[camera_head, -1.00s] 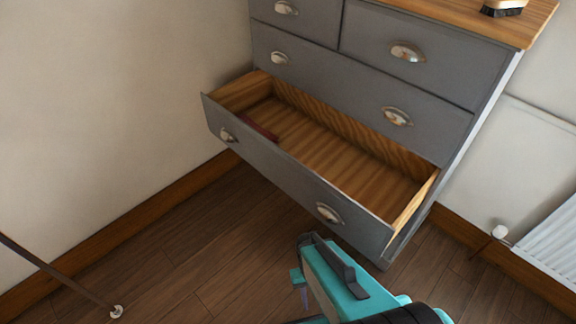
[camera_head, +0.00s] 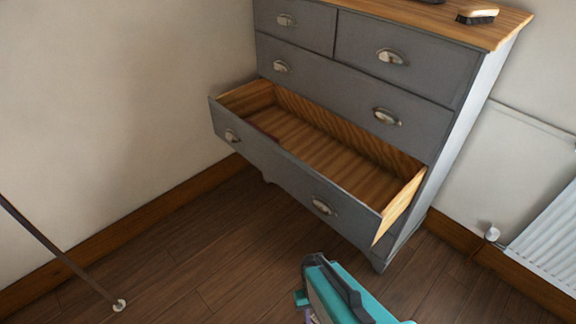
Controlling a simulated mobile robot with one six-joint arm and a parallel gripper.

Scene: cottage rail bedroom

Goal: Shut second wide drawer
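The second wide drawer (camera_head: 268,160) is the low grey drawer of the chest (camera_head: 462,104), and it stands well out with its wooden inside showing. It has two metal cup handles, a left one (camera_head: 232,136) and a right one (camera_head: 322,206). A dark red item lies inside at the left, mostly hidden by the drawer front. The first wide drawer (camera_head: 335,92) above it is shut. My gripper (camera_head: 312,290) is teal and dark, at the bottom of the view, in front of and below the right handle, apart from the drawer. Its fingertips are not clear.
A brush (camera_head: 477,16) lies on the wooden top of the chest. A white radiator (camera_head: 548,240) is on the right wall. A thin dark pole (camera_head: 60,255) slants at the lower left. The dark wooden floor (camera_head: 200,255) before the drawer is clear.

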